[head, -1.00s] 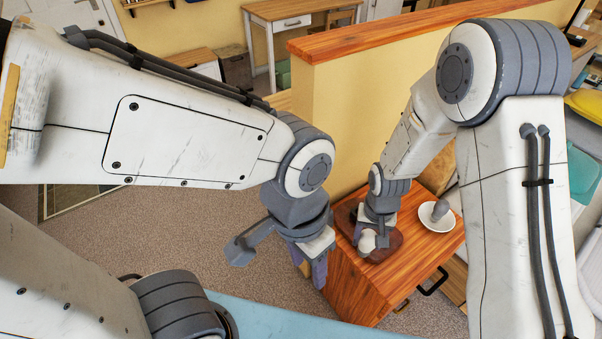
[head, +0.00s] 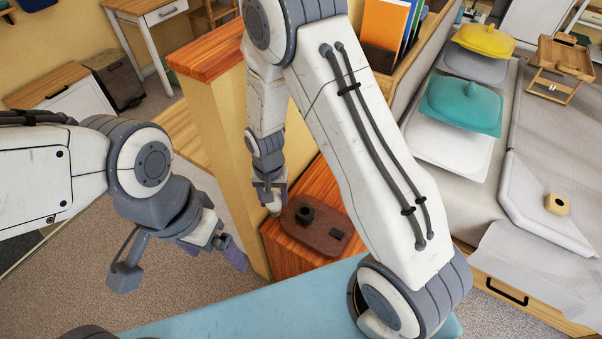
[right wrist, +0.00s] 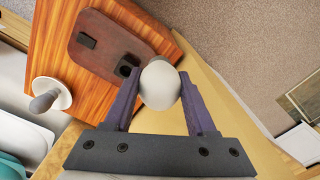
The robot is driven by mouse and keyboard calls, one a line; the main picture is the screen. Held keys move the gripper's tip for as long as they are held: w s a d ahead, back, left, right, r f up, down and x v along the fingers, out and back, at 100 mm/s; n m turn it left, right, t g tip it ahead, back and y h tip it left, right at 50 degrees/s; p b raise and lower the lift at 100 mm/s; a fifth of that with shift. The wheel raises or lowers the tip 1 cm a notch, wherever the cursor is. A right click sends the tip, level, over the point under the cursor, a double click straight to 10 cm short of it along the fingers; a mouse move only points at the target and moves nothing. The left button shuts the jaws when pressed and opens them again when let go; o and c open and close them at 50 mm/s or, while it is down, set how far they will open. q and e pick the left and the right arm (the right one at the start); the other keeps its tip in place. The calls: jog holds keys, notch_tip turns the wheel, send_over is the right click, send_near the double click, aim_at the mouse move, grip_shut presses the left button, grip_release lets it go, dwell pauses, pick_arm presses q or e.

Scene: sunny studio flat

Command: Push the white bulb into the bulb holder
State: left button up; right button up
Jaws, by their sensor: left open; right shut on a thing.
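The white bulb (right wrist: 160,84) is between the purple fingers of my right gripper (right wrist: 158,98) in the right wrist view. In the head view my right gripper (head: 270,192) hangs at the left edge of the wooden top, with a bit of the bulb (head: 274,208) below it. The bulb holder, a dark round socket (head: 304,214), stands on a reddish-brown board (head: 318,242), right of the gripper. In the right wrist view the holder (right wrist: 125,70) is partly behind a finger. The bulb appears beside the holder, not in it. My left gripper (head: 235,252) is open and empty, away from the board.
A small dark block (head: 336,234) is on the same board. A white saucer (right wrist: 58,90) with a grey knobbed thing stands on the wooden top (right wrist: 85,75). A yellow partition (head: 226,150) rises close behind my right gripper.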

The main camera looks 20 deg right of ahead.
pick_arm(q)
notch_tip(320, 180, up, 4)
jog(key=p, duration=0.3)
jog(key=shift+r+p, duration=0.25)
jog(key=shift+p, duration=0.15)
pick_arm(e)
jog(key=w+d+f+m, duration=0.1)
jog(key=w+d+m, duration=0.1)
jog(key=d+m, duration=0.3)
jog(key=w+d+f+m, duration=0.1)
jog(key=d+m, duration=0.4)
jog(key=m, duration=0.9)
jog(key=shift+w+m, duration=0.3)
jog(key=shift+w, duration=0.05)
jog(key=shift+f, duration=0.15)
pick_arm(q)
notch_tip(320, 180, down, 5)
jog(key=b, duration=0.4)
jog(key=shift+r+b, duration=0.2)
jog(key=shift+b, duration=0.1)
pick_arm(e)
notch_tip(320, 180, down, 6)
pick_arm(q)
jog(key=shift+f+b, duration=1.1)
pick_arm(e)
jog(key=shift+a+f, duration=0.1)
jog(key=shift+f, duration=1.7)
grip_shut()
